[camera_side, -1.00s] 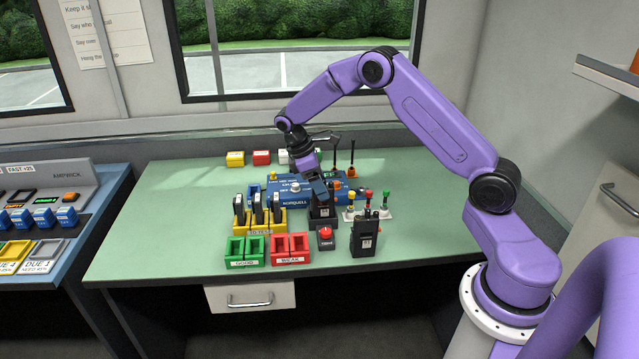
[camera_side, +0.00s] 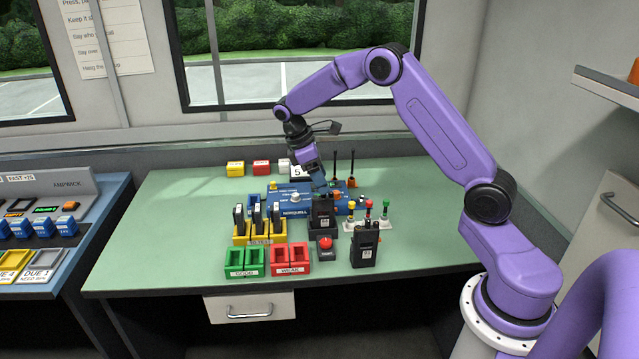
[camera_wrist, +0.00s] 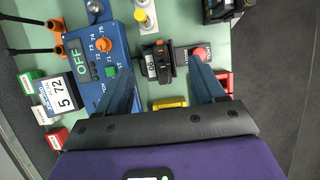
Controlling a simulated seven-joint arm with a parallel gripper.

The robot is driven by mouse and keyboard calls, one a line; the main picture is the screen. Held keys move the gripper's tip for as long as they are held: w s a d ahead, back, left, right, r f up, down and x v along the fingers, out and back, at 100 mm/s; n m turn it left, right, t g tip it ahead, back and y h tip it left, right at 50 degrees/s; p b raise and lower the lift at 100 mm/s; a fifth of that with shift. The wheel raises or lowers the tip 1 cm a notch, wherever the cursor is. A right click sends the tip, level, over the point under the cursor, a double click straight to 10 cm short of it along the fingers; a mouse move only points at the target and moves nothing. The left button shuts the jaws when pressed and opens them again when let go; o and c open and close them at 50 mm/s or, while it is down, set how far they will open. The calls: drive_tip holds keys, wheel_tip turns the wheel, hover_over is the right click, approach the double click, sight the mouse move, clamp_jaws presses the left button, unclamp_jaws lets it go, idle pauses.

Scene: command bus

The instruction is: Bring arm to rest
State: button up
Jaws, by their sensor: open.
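My gripper (camera_side: 318,184) is in the air above the bench, just above and behind a black radio (camera_side: 323,209) that stands upright in a holder. In the wrist view my gripper (camera_wrist: 160,92) is open, its two blue-grey fingers apart. The top of the radio (camera_wrist: 158,62) shows beyond and between the fingertips, with nothing held. My purple arm is bent over the bench from the right.
The blue tester (camera_side: 290,193) lies under and left of the gripper. A yellow battery rack (camera_side: 262,235), green bins (camera_side: 244,261), red bins (camera_side: 292,259), a red button (camera_side: 325,243) and another radio (camera_side: 364,247) stand in front. The bench (camera_side: 430,220) is clear at right.

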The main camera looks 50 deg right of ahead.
drive_tip(key=shift+r, duration=1)
drive_tip(key=shift+a, duration=0.1)
drive_tip(key=s+a+r+n+t+y, duration=0.1)
drive_tip(key=s+a+r, duration=0.2)
drive_tip(key=s+a, duration=0.35)
drive_tip(key=s+a+r+n+t, duration=0.1)
drive_tip(key=s+a+r, duration=0.2)
drive_tip(key=s+a, duration=0.4)
drive_tip(key=s+a+n+t+y, duration=0.1)
drive_tip(key=s+a+y, duration=0.1)
drive_tip(key=s, duration=1.8)
drive_tip(key=shift+s+f+n+y, duration=0.15)
drive_tip(key=shift+f+n+y, duration=0.15)
drive_tip(key=shift+f, duration=0.05)
drive_tip(key=shift+a, duration=0.1)
